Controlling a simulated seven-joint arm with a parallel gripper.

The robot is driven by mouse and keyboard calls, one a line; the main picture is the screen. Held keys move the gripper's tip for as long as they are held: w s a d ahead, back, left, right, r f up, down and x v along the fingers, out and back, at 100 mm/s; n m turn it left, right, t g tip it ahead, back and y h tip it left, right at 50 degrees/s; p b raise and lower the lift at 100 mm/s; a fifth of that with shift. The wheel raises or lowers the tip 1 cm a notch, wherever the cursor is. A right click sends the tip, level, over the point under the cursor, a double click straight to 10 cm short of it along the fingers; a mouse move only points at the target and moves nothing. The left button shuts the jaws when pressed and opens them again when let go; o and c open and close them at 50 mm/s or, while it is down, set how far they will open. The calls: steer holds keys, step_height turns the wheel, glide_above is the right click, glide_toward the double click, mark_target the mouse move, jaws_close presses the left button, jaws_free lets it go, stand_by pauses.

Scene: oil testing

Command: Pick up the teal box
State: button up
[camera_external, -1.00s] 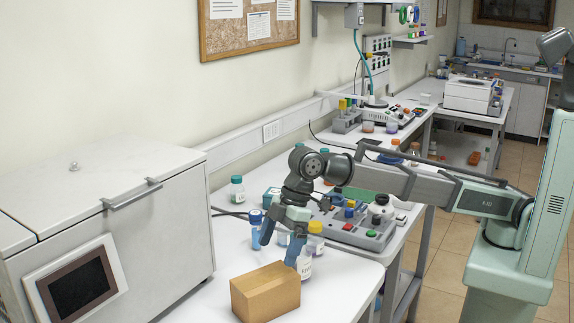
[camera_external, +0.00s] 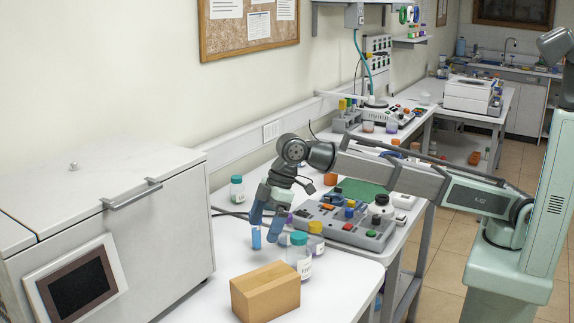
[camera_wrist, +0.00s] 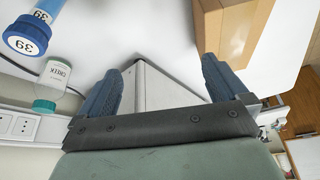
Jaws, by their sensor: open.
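I cannot pick out the teal box in either current view. The spot behind my gripper (camera_external: 264,232), where a small teal box showed earlier, is now covered by the gripper and wrist. In the external view my gripper points down over the bench, near a blue tube (camera_external: 256,238). In the wrist view the two blue fingers of my gripper (camera_wrist: 160,66) are wide apart with nothing held between them. A pale grey surface shows beyond them.
A cardboard box (camera_external: 265,292) stands at the bench's front. A teal-capped bottle (camera_external: 299,258) stands behind it. Another teal-capped bottle (camera_external: 237,190) is near the wall. A grey tray (camera_external: 345,224) of coloured items lies right. A large white cabinet (camera_external: 110,230) stands left.

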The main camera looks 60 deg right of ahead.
steer(key=w+d+m+h, duration=0.1)
steer(key=w+d, duration=0.7)
steer(key=d, duration=0.5)
steer(key=w+d+m, duration=0.2)
steer(key=w+d, duration=0.7)
steer(key=d, duration=0.3)
steer(key=w+d+m+h, duration=0.1)
steer(key=w+d, duration=0.7)
steer(key=d, duration=0.5)
steer(key=s+f+n+g, duration=0.1)
steer(key=f+n, duration=0.2)
steer(key=n, duration=0.1)
steer(key=s+f+n+g, duration=0.1)
steer(key=f+n, duration=0.1)
steer(key=n, duration=0.2)
steer(key=s+f+n, duration=0.2)
steer(key=f+n, duration=0.1)
steer(key=n, duration=0.1)
steer(key=shift+s+a+f+n+g, duration=0.1)
steer(key=shift+a+f+n+g, duration=0.05)
steer(key=shift+f+n+g, duration=0.2)
steer(key=shift+a+f, duration=0.15)
steer(key=shift+f, duration=0.8)
steer(key=shift+a+f, duration=0.2)
steer(key=shift+f, duration=0.8)
steer(key=shift+a+f, duration=0.15)
steer(key=shift+f, duration=0.8)
steer(key=shift+c, duration=0.3)
